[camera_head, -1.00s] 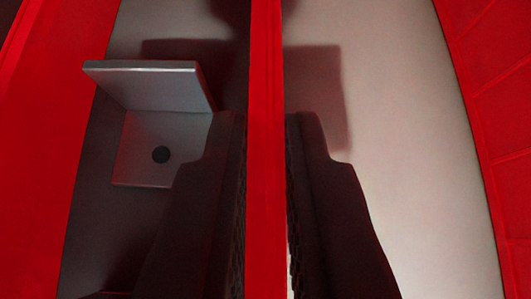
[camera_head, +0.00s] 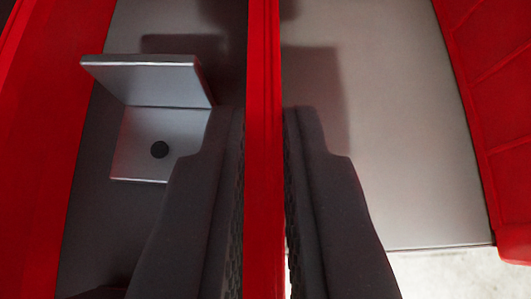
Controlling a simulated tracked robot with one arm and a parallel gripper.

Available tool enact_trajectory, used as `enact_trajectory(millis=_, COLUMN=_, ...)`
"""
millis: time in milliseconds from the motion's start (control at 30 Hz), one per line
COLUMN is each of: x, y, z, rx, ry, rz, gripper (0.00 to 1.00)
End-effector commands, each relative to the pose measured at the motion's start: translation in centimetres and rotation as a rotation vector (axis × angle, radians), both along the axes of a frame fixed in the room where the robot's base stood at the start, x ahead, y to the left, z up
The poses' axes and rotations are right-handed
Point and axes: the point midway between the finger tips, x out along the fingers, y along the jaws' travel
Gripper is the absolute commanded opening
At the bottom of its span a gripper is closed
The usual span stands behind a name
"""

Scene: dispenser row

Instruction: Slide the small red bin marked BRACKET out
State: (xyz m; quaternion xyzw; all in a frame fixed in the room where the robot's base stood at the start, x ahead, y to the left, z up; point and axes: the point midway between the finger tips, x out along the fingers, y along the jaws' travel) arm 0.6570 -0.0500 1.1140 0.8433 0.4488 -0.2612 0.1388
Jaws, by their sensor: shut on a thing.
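My gripper (camera_head: 265,120) is shut on a thin upright red wall (camera_head: 264,200), one dark finger on each side of it. I take this wall as a side of the small red bin. The bin's other red side (camera_head: 45,150) runs along the left. Between them, on a dark grey floor, lies an L-shaped silver bracket (camera_head: 150,88) with a round dark hole in its flat plate. My left finger covers part of that plate. The BRACKET marking is not in view, and the bin's front end is hidden or out of the picture.
A bare light grey shelf surface (camera_head: 400,140) lies to the right of the held wall. Its edge shows at the lower right, with a pale speckled floor (camera_head: 450,272) beyond. Another ribbed red bin (camera_head: 500,90) stands at the right edge.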

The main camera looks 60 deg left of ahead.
Motion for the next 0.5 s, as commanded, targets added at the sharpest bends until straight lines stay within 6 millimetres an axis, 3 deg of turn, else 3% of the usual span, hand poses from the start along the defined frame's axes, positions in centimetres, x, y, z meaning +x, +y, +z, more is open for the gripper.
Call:
enact_trajectory(millis=433, x=-0.01, y=0.18, z=-0.21, rx=-0.002, ry=0.003, rz=0.011, gripper=0.00)
enact_trajectory(millis=467, x=0.00, y=0.22, z=-0.20, rx=-0.002, ry=0.003, rz=0.011, gripper=0.18)
enact_trajectory(millis=500, x=0.00, y=0.26, z=-0.18, rx=-0.003, ry=0.003, rz=0.012, gripper=0.29)
